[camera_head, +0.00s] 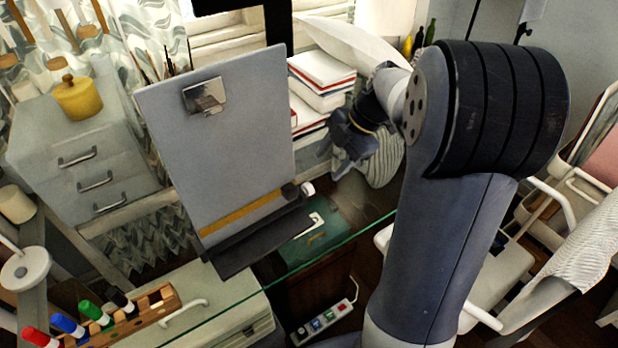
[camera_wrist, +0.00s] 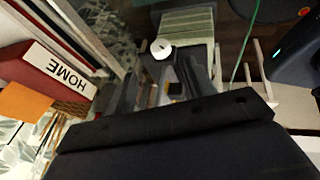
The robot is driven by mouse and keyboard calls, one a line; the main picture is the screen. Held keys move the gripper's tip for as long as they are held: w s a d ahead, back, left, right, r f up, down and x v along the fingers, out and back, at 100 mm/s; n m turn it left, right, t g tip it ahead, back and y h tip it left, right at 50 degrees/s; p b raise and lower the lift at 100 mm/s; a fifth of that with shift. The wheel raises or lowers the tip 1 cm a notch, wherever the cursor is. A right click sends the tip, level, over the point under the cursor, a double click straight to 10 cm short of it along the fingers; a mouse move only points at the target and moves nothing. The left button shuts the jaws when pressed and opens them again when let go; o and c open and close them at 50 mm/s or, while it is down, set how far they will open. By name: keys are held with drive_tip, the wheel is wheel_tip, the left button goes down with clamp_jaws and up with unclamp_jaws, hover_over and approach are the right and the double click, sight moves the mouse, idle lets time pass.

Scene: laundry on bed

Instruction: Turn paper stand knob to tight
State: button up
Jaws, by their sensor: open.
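The paper stand (camera_head: 225,140) is a tilted grey board with a metal clip at its top and a dark ledge at its foot. Its small white knob (camera_head: 308,188) shows at the right of the foot in the head view. The knob also shows in the wrist view (camera_wrist: 161,48), just past and between the dark fingers. My gripper (camera_head: 330,160) is right of the board and above the knob, pointing down toward it. It is open in the wrist view (camera_wrist: 162,66), apart from the knob as far as I can tell. The knob's setting is too small to read.
Stacked books (camera_head: 322,75) stand behind my gripper. A striped cloth item (camera_head: 385,160) lies beside it. A marker holder (camera_head: 130,318) is at the front left. A glass edge (camera_head: 330,240) runs below the stand. A power strip (camera_head: 325,322) lies lower down.

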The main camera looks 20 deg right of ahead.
sight(306, 190)
drive_tip(key=x, duration=0.9)
drive_tip(key=shift+a+f, duration=0.1)
drive_tip(key=shift+f, duration=0.05)
drive_tip(key=shift+c, duration=0.2)
drive_tip(key=c, duration=0.9)
drive_tip(key=shift+c, duration=0.2)
